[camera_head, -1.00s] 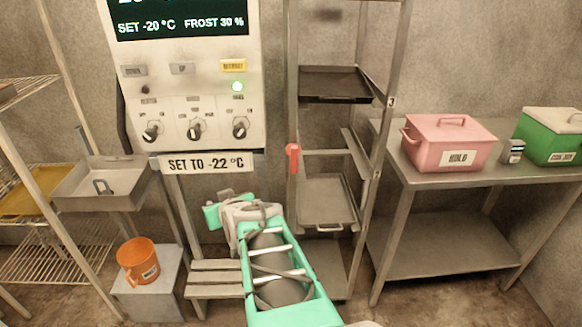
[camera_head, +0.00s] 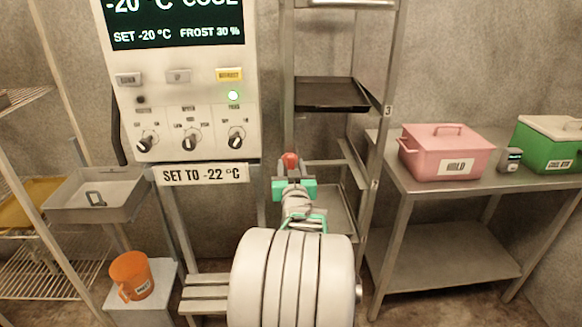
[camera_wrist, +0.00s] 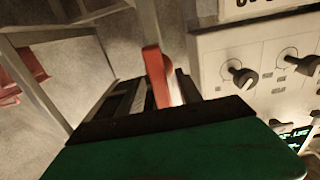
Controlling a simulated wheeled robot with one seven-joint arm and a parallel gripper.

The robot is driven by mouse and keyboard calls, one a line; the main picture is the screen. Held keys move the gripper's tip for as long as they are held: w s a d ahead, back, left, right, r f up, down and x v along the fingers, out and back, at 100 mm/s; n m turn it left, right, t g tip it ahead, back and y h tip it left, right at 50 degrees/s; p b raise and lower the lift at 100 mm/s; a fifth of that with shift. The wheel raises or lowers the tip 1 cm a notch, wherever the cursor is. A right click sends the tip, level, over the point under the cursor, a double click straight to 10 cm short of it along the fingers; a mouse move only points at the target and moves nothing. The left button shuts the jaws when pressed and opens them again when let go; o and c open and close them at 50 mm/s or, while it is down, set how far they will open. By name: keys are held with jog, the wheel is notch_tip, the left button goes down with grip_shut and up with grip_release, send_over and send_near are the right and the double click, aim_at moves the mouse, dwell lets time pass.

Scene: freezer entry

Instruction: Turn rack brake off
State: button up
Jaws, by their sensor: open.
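The red brake lever (camera_head: 290,160) is on the left front post of the metal rack (camera_head: 374,160). In the head view only its top shows above my gripper (camera_head: 293,184), which hides the rest. In the wrist view the red lever (camera_wrist: 156,72) stands out between the dark fingers of my open gripper (camera_wrist: 156,97). There appears to be room on both sides of it, and I cannot tell whether a finger touches it.
A control panel (camera_head: 190,90) with knobs and a "SET TO -22 °C" label stands left of the rack. A steel table (camera_head: 440,192) with a pink box (camera_head: 440,148) and a green box (camera_head: 545,150) stands right. An orange bucket (camera_head: 132,275) sits lower left.

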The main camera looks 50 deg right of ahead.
grip_shut()
dwell(0.3)
jog(key=shift+f+b, duration=0.15)
jog(key=shift+b, duration=0.4)
jog(key=n+b, duration=0.1)
jog(key=b, duration=0.1)
jog(key=n+b, duration=0.1)
jog(key=b, duration=0.2)
jog(key=shift+w+a+f+n, duration=0.1)
jog(key=shift+f+n, duration=0.15)
jog(key=shift+n, duration=0.15)
jog(key=n+b, duration=0.2)
jog(key=b, duration=0.2)
jog(key=n+b, duration=0.3)
jog(key=b, duration=0.2)
jog(key=shift+w+a+f, duration=0.15)
jog(key=n+b, duration=0.4)
jog(key=b, duration=0.2)
jog(key=shift+n, duration=0.4)
jog(key=n+b, duration=0.3)
jog(key=shift+w+a+b, duration=0.1)
jog(key=shift+b, duration=0.25)
jog(key=shift+n, duration=0.3)
jog(key=shift+r, duration=0.2)
